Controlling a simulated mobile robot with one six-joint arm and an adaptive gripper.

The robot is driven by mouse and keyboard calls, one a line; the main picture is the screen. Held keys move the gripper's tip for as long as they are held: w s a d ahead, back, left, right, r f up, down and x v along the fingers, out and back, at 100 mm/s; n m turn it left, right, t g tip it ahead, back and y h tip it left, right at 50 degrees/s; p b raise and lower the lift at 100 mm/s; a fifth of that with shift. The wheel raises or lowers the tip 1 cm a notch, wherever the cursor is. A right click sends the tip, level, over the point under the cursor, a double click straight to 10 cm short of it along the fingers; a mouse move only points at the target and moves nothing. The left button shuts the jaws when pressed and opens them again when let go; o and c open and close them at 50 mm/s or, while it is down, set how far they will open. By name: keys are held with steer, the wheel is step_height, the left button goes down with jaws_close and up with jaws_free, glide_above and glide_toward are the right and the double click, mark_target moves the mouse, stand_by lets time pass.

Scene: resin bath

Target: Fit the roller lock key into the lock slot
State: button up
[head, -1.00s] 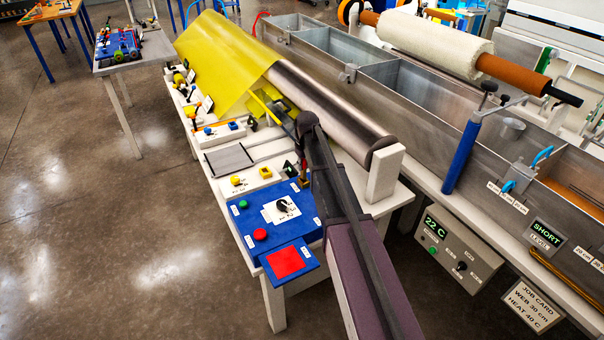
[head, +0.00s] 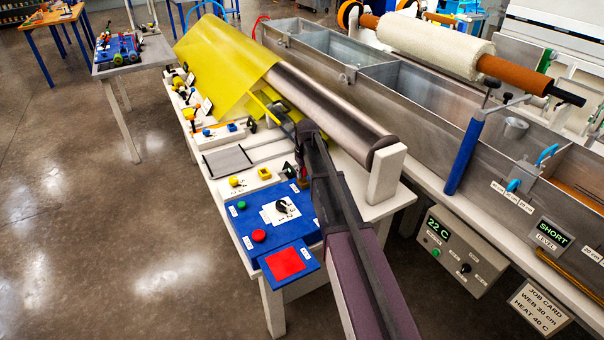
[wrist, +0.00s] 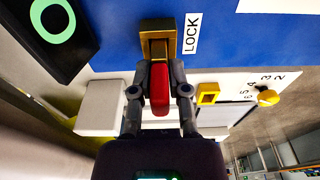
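My gripper (wrist: 160,92) is shut on the red roller lock key (wrist: 159,82), with one dark finger on each side of its red grip. In the wrist view the key lines up with the brass lock slot (wrist: 158,26) on the blue panel, beside the LOCK label (wrist: 192,34). The key's far end meets or overlaps the brass piece; I cannot tell how deep it sits. In the head view my gripper (head: 304,183) is low over the back right edge of the blue panel (head: 245,215), and my arm hides most of the slot.
A black piece with a green ring (wrist: 52,20) is close to the left of the slot. A yellow square socket (wrist: 208,94) and yellow knob (wrist: 268,96) lie to the right. The large steel roller (head: 330,110) with yellow web (head: 225,60) runs behind my arm.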

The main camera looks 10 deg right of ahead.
mark_target(305, 182)
steer(key=shift+o, duration=1.3)
steer(key=shift+r, duration=0.15)
step_height(305, 182, up, 12)
steer(key=s+p, duration=0.1)
steer(key=p, duration=1.1)
steer(key=shift+s+d, duration=0.2)
steer(key=shift+d, duration=0.05)
steer(key=s+m+g, duration=0.1)
steer(key=s+m, duration=0.2)
steer(key=s, duration=2.4)
steer(key=shift+s+a+m, duration=0.3)
steer(key=shift+s+a, duration=0.1)
steer(key=shift+a, duration=0.05)
